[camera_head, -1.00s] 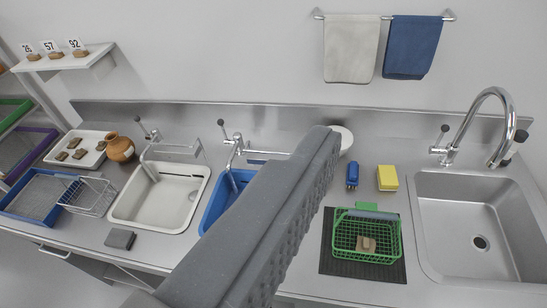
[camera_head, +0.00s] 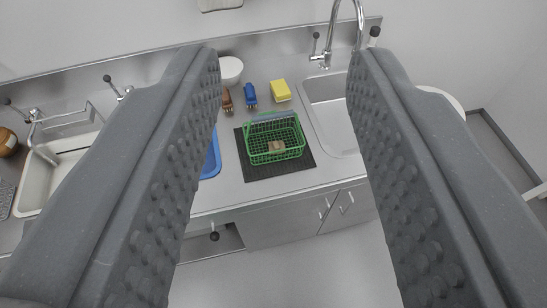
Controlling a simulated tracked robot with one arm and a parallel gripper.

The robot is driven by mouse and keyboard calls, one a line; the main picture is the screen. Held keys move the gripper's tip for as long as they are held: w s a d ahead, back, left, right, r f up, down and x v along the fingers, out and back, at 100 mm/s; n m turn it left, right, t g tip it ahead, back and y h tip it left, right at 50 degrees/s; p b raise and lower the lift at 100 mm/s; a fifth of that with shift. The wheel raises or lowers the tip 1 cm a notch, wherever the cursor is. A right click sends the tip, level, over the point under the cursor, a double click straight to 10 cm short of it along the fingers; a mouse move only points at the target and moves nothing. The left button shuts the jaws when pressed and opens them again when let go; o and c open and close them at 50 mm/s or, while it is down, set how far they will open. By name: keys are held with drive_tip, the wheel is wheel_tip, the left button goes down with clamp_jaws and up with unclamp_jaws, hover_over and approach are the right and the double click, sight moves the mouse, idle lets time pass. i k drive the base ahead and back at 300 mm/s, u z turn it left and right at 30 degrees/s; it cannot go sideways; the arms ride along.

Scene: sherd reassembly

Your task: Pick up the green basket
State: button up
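The green basket (camera_head: 285,131) is a wire basket standing on a dark mat (camera_head: 253,172) on the counter, left of the right-hand sink. A brown sherd (camera_head: 276,147) lies in it, and a grey-blue piece shows along its back rim. My gripper (camera_head: 283,58) is open and empty. Its two grey studded fingers stand wide apart at the left and right of the picture. The basket shows between them, farther off and not touched.
Behind the basket are a brown brush (camera_head: 227,99), a blue brush (camera_head: 250,94), a yellow sponge (camera_head: 280,91) and a white bowl (camera_head: 231,70). A steel sink (camera_head: 328,97) with a tall faucet (camera_head: 334,30) is to the right. A blue basin (camera_head: 211,158) is partly hidden by the left finger.

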sight(269, 115)
drive_tip(key=u, duration=0.35)
drive_tip(key=i, duration=1.05)
drive_tip(key=z, duration=0.45)
